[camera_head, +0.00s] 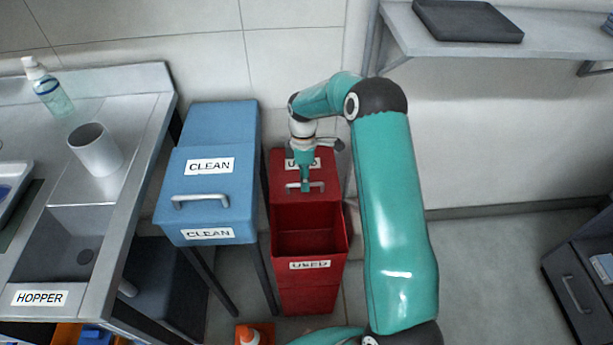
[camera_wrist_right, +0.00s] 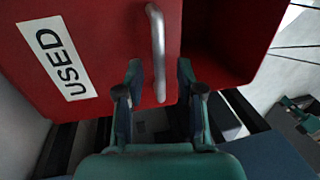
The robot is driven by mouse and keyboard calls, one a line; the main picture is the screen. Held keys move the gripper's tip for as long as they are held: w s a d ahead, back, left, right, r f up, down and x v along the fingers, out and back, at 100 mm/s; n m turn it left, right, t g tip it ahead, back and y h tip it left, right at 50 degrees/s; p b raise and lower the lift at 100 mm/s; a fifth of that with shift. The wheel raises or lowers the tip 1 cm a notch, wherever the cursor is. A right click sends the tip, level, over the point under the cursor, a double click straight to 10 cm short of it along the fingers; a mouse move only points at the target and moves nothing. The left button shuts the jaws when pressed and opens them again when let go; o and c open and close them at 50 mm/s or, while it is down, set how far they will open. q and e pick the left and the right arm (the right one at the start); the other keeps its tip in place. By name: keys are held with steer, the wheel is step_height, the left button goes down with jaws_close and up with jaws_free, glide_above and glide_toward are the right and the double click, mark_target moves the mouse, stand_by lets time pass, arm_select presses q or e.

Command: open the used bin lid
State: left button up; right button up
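The red used bin (camera_head: 310,288) stands beside the blue clean bin, with an open cavity showing at its front. Its lid (camera_head: 284,188) is raised toward the back and carries a USED label and a pale bar handle (camera_head: 318,184). My right gripper (camera_head: 305,184) is over the lid at the handle. In the right wrist view, the handle (camera_wrist_right: 158,50) lies between the two spread fingers (camera_wrist_right: 158,75), with a gap on each side. The lid (camera_wrist_right: 110,35) also shows there. Contact cannot be told. My left gripper is not in view.
The blue clean bin (camera_head: 210,150) is shut, close on the left. A steel counter (camera_head: 150,130) with a cup (camera_head: 95,150) and a pump bottle (camera_head: 48,88) is further left. A wall shelf (camera_head: 540,40) is at upper right. An orange-capped item (camera_head: 248,335) is below.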

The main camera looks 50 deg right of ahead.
step_height(320, 180, up, 12)
steer(key=w+d, duration=0.1)
steer(key=shift+w+d+f, duration=0.2)
steer(key=shift+w+d, duration=0.1)
steer(key=shift+w, duration=0.1)
stand_by(0.5)
